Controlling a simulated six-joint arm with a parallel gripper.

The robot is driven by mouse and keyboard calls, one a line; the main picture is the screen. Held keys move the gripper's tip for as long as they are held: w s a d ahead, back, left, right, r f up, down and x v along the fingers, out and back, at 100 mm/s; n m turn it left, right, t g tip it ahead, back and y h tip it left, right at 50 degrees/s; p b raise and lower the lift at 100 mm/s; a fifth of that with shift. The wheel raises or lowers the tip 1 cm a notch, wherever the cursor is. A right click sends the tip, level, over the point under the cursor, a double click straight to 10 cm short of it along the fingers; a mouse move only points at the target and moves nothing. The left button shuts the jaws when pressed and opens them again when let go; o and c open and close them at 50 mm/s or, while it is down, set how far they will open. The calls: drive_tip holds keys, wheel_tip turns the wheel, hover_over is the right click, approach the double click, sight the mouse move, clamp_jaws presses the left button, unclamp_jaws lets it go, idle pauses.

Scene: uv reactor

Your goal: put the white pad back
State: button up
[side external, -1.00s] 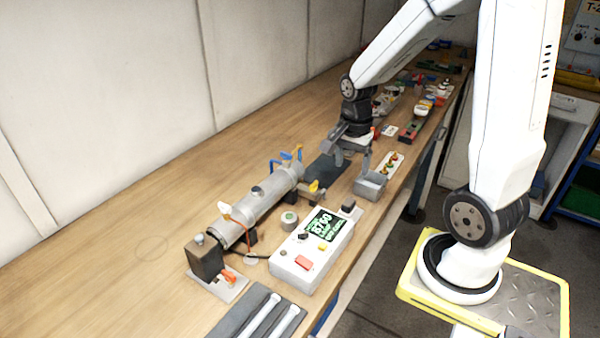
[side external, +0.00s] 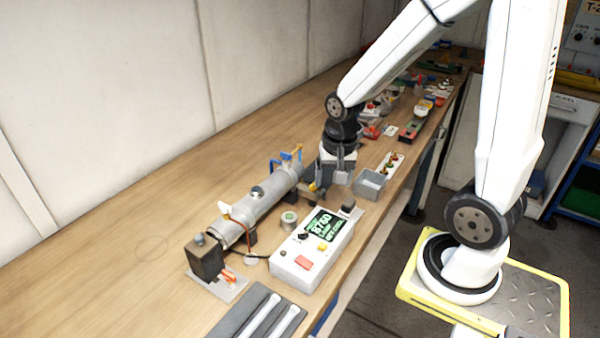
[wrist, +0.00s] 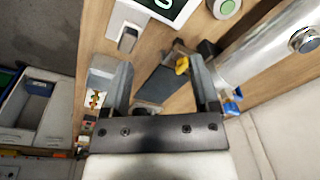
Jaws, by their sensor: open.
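I cannot pick out the white pad for sure. A small flat white piece (side external: 389,130) lies on the bench beyond my gripper, and the grey open bin (side external: 369,183) has a pale interior that may hold something. The wrist view shows nothing clearly held between the spread fingers (wrist: 161,66).
The steel reactor tube (side external: 255,203) lies left of my gripper, with blue fittings at its far end. The white control box (side external: 312,253) with a green display stands in front. A white tray of small fittings (side external: 391,163) is behind the bin. Open wood lies left of the tube.

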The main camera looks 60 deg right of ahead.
drive_tip(key=a+n, duration=0.2)
drive_tip(key=n, duration=0.1)
drive_tip(key=a+n+t, duration=0.1)
drive_tip(key=a+n, duration=0.1)
drive_tip(key=n, duration=0.1)
drive_tip(key=a+f+n, duration=0.1)
drive_tip(key=a+n, duration=0.2)
drive_tip(key=shift+a, duration=0.1)
drive_tip(key=shift+s+a+f+n+t, duration=0.1)
drive_tip(key=shift+a+n+t, duration=0.2)
drive_tip(key=shift+a+n, duration=0.3)
drive_tip(key=shift+d, duration=0.15)
